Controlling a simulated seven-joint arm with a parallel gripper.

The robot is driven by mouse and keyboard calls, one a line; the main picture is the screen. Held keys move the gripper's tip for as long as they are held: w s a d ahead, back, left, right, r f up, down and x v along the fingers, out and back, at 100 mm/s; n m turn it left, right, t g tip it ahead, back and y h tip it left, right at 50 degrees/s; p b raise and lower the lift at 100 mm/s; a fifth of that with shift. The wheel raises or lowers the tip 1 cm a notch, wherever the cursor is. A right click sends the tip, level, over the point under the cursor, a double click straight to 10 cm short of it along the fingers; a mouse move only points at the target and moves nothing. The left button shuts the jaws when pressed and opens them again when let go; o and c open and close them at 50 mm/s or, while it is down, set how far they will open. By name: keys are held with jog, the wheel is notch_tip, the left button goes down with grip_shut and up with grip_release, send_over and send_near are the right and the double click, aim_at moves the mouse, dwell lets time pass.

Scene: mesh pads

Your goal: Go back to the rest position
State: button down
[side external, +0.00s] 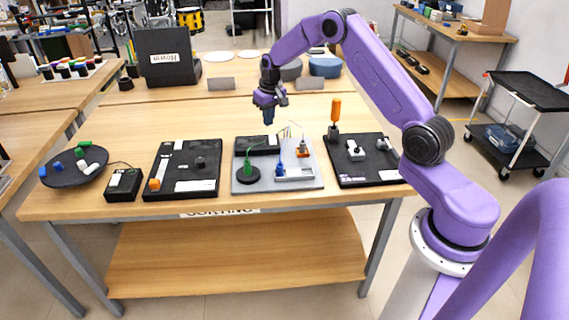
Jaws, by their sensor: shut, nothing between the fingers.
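My gripper (268,117) hangs pointing down at the end of my purple arm. Its fingers are shut with nothing between them. It is above the back of the grey board (309,182) in the middle of the table, apart from the board. The board carries a black block (257,146), a green plug-like part on a round black base (248,172), a blue part (280,169) and an orange part (302,149). Thin wires rise near the board's back edge.
A black board (209,170) lies to the left and another (358,172) to the right, near an upright orange-handled tool (336,110). A dark plate (62,177) with small coloured pieces sits far left. A black box (167,56) stands behind. The table's back middle (180,105) is clear.

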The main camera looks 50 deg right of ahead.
jog(key=s+a+r+n, duration=0.4)
jog(key=s+a+r, duration=0.1)
jog(key=s+a, duration=0.5)
jog(key=s+a+r+n, duration=0.3)
jog(key=s+a+r, duration=0.35)
jog(key=a, duration=0.55)
jog(key=s+d+r+n+g, duration=0.1)
jog(key=s+n, duration=0.7)
jog(key=s, duration=2)
jog(key=shift+s+d+r+y, duration=0.15)
jog(key=shift+s+r+y, duration=0.05)
jog(key=shift+y, duration=0.2)
